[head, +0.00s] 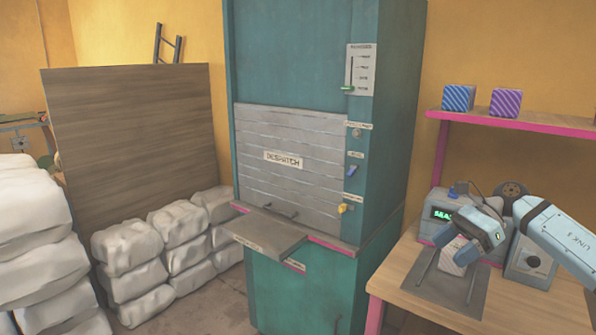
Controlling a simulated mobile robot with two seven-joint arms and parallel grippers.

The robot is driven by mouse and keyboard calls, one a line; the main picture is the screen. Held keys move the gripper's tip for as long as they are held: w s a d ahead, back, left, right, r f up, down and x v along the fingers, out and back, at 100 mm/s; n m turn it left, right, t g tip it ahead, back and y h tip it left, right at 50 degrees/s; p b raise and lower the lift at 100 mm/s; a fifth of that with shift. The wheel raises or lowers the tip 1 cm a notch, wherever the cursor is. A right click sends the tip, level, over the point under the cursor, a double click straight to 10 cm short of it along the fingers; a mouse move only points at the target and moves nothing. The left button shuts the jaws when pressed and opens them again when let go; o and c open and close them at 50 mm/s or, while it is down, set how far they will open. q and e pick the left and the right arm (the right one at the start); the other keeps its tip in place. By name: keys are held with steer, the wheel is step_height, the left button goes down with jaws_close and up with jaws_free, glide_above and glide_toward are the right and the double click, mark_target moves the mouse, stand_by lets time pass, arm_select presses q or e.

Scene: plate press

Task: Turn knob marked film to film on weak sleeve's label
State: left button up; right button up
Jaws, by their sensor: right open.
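A grey box (525,258) with a dark round knob (534,262) stands on the wooden bench at the right, partly behind my right arm. I cannot read any marking by the knob. My right gripper (455,248) is open above a grey plate on the bench, left of the knob and apart from it. A small pale item (458,262) shows just below the fingers; I cannot tell whether it is a sleeve, and no label on it is legible. A grey device with a green lit display (442,214) stands behind the gripper. My left gripper is not in view.
A shelf (545,124) above the bench holds blue and purple striped boxes. White sacks (130,245) are stacked at left. The bench's front is clear.

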steer(key=s+a+f+m+t+y, duration=0.45)
steer(key=a+f+m+t, duration=0.2)
steer(key=a+m, duration=0.35)
steer(key=s+a+f+m+t+y, duration=0.4)
steer(key=a+f+m+t+y, duration=0.25)
steer(key=m, duration=0.55)
steer(key=s+d+f+m+h, duration=0.3)
steer(key=s+f+m+h, duration=1.65)
steer(key=m, duration=1.15)
arm_select(q)
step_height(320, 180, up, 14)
steer(key=p, duration=1.8)
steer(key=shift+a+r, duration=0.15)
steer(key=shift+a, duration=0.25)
arm_select(e)
steer(key=s+d+r+y, duration=0.1)
steer(key=s+r, duration=0.3)
steer(key=r, duration=0.8)
steer(key=shift+s, duration=0.2)
